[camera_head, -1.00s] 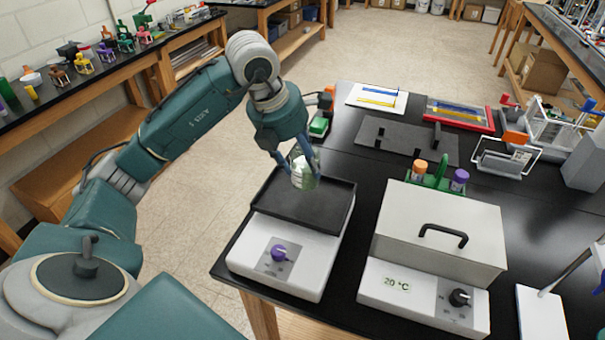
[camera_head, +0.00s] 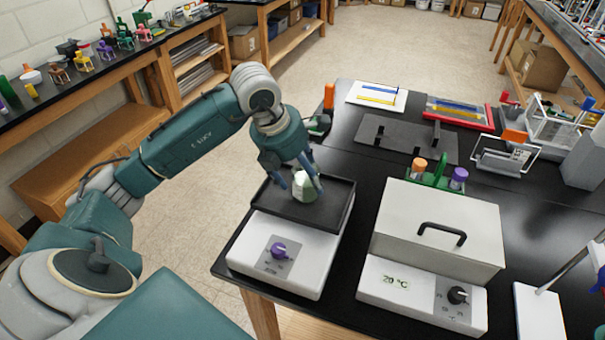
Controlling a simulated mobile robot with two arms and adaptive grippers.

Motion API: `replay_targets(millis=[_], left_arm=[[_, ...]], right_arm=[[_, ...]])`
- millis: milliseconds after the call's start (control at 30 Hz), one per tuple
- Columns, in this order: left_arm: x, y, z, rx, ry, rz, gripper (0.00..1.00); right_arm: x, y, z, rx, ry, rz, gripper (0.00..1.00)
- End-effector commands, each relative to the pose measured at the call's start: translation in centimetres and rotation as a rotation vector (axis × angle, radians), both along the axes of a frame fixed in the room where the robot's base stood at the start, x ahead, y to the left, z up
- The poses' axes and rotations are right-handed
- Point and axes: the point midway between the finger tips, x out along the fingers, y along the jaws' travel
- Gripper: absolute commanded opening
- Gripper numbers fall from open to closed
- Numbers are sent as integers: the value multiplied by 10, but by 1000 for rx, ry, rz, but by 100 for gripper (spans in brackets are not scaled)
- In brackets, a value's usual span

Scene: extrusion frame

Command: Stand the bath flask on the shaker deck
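The bath flask (camera_head: 304,188) is a small clear glass vessel with a pale greenish look. My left gripper (camera_head: 303,191) points down with a finger on each side of it, shut on it. The flask is upright or nearly so, over the back middle of the shaker deck (camera_head: 283,211), a black rimmed tray on a white shaker (camera_head: 310,262) with a purple knob. Its base is at or very near the deck surface; I cannot tell whether it touches. The fingers partly hide the flask. My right gripper is not in view.
A white bath with a closed, handled lid (camera_head: 420,212) and a 20 °C display stands right of the shaker. Behind it is a green rack (camera_head: 433,174) with orange- and purple-capped tubes. A dark grey mat (camera_head: 405,138) lies farther back. The rest of the deck is empty.

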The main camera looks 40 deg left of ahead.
Motion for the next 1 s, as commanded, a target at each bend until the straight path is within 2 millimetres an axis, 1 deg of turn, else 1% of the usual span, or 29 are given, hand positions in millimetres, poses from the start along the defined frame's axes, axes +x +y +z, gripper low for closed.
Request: replay_targets(millis=[233,367,467,700,800,900,1000], left_arm=[[0,0,1,0,0,0,70],[-2,2,9,2,-4,2,70],[-7,4,25,2,-6,2,70],[-26,9,74,2,-7,2,70],[-33,11,91,2,-5,1,70],[-38,12,103,0,-3,0,70],[-41,13,110,0,-2,0,70]], right_arm=[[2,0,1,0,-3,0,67],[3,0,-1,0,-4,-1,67],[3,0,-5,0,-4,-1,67],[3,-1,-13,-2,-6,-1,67],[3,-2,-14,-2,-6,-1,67],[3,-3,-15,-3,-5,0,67],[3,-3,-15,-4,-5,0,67]])
